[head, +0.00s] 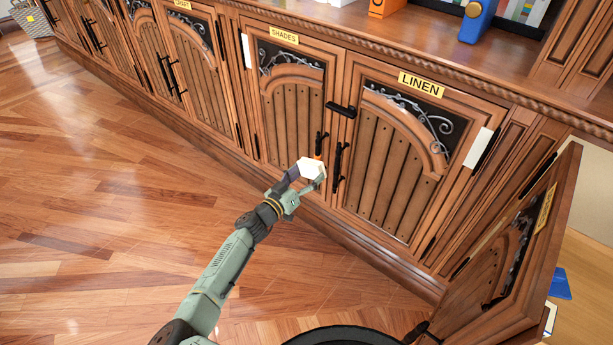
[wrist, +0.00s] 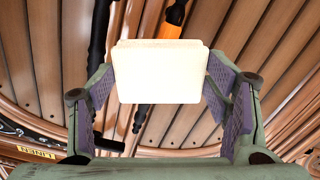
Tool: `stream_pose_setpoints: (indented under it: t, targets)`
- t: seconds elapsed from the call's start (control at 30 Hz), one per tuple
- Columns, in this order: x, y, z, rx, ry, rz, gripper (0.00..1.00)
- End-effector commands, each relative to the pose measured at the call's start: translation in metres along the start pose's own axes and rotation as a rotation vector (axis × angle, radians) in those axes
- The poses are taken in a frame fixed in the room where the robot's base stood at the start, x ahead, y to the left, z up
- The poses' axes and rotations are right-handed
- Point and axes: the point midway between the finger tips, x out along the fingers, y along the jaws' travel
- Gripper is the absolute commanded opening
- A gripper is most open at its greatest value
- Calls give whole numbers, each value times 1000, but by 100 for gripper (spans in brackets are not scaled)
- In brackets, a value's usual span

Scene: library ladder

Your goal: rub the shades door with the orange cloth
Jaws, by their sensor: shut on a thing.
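The shades door (head: 287,115) is closed, with a yellow SHADES label at its top and a black handle at its right side. My gripper (head: 308,175) is in front of this door's lower right part. It is shut on a cream-white block (wrist: 160,72), which also shows in the head view (head: 312,167). An orange piece (wrist: 144,117) shows behind the block, along a dark handle; the block hides part of it. I cannot tell whether the block touches the door. I see no clear orange cloth.
The linen door (head: 391,150) is closed to the right, with its own black handle. A cabinet door (head: 480,275) stands open at the lower right. A counter (head: 400,40) above holds orange and blue objects. The wooden floor (head: 110,220) at left is clear.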

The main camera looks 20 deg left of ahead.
Motion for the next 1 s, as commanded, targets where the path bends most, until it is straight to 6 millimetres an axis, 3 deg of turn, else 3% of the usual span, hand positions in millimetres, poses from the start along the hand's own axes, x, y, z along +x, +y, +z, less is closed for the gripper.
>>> stream_pose_setpoints:
  t: [0.53, 0.77, 1.0]
  targets:
    - [3, 13, -40, 0, 1, 1, 48]
    - [1, 12, -37, 0, 1, 1, 48]
    - [2, 6, -18, 0, 0, 1, 48]
